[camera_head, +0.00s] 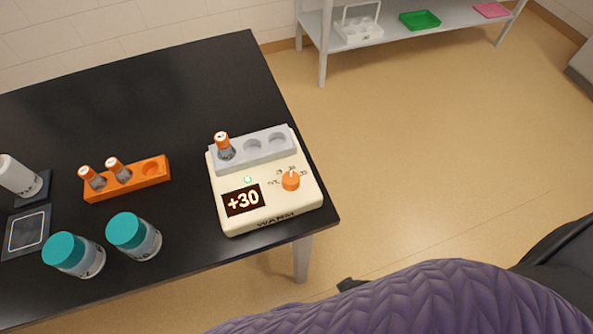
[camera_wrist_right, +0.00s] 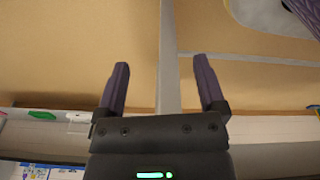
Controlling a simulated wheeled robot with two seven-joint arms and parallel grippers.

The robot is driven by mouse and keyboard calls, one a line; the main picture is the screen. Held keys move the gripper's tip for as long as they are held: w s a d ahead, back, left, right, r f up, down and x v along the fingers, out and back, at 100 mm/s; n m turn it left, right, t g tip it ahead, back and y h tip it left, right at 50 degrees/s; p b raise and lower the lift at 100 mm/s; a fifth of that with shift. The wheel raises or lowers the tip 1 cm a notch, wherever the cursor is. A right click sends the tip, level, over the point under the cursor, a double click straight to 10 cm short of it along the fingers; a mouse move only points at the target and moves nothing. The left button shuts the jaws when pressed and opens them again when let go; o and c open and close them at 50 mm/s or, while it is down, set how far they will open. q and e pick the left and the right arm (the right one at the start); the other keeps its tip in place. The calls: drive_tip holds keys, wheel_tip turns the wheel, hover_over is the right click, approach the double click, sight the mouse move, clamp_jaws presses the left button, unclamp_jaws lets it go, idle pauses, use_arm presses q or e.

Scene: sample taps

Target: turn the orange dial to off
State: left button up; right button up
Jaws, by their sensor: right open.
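The orange dial (camera_head: 291,181) is on the right side of the top of a cream warmer (camera_head: 276,217) marked WARM. Its light pointer mark faces up, toward the far side, with small printed labels around it. The warmer's display (camera_head: 242,200) reads +30 and a small green light (camera_head: 248,180) is lit. My right gripper (camera_wrist_right: 162,85) shows in the right wrist view with its two fingers apart and nothing between them. In the head view only my purple arm shows at the lower right, apart from the warmer. My left gripper is not in view.
A grey rack (camera_head: 277,153) on the warmer holds one orange-capped vial (camera_head: 224,147). An orange rack (camera_head: 128,187) with two vials and two teal-lidded jars (camera_head: 135,236) (camera_head: 75,254) stand left on the black table (camera_head: 180,90). Floor right of the table is clear.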

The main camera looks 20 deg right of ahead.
drive_tip(key=w+a+r+t+p, duration=0.15)
drive_tip(key=w+r, duration=0.25)
drive_tip(key=r, duration=0.6)
drive_tip(key=w+a+r+p, duration=0.1)
drive_tip(key=w+r+p, duration=0.25)
drive_tip(key=r, duration=0.55)
wheel_tip(320, 180, up, 11)
drive_tip(key=m+g+p, duration=0.2)
drive_tip(key=m+g, duration=0.1)
drive_tip(key=m, duration=0.6)
hover_over(291, 177)
drive_tip(key=shift+y, duration=0.3)
wheel_tip(291, 177, down, 9)
drive_tip(key=b, duration=0.3)
drive_tip(key=shift+s+d, duration=0.1)
drive_tip(key=shift+f+b, duration=0.35)
drive_tip(key=shift+f, duration=0.1)
drive_tip(key=c, duration=1.1)
clamp_jaws()
